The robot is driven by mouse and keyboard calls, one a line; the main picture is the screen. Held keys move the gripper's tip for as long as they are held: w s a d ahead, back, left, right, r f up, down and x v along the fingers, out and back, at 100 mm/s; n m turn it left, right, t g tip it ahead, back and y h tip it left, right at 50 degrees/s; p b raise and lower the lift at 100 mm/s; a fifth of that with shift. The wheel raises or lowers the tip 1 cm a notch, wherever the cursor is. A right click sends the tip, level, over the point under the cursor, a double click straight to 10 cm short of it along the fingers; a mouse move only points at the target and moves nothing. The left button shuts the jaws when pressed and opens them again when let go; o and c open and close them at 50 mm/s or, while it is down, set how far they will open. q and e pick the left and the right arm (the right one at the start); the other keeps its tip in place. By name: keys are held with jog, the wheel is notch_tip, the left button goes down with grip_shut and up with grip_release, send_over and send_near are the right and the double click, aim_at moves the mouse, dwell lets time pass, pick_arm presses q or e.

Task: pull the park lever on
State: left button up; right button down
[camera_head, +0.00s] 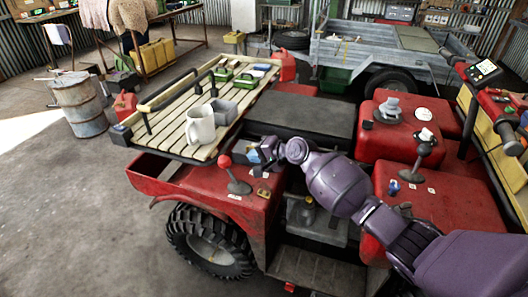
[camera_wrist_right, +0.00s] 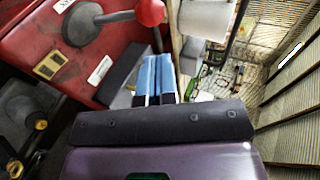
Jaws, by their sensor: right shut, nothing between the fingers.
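A lever with a red ball knob (camera_head: 225,161) and a grey shaft stands on the red fender of the quad. It also shows in the right wrist view, where its red knob (camera_wrist_right: 150,12) is at the top and its shaft slants down left to a round dark base (camera_wrist_right: 82,24). I cannot read which lever is marked park. My right gripper (camera_head: 256,155) is just right of the red knob, apart from it. Its blue fingers (camera_wrist_right: 155,80) are shut together with nothing between them. My left gripper is not in view.
A slatted rack (camera_head: 175,130) with a white mug (camera_head: 201,125) is close behind the lever. A yellow-framed label plate (camera_wrist_right: 51,64) is beside the red-knobbed lever.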

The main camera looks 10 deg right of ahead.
jog(key=shift+v, duration=1.65)
jog(key=shift+w+r, duration=0.1)
jog(key=shift+r, duration=0.05)
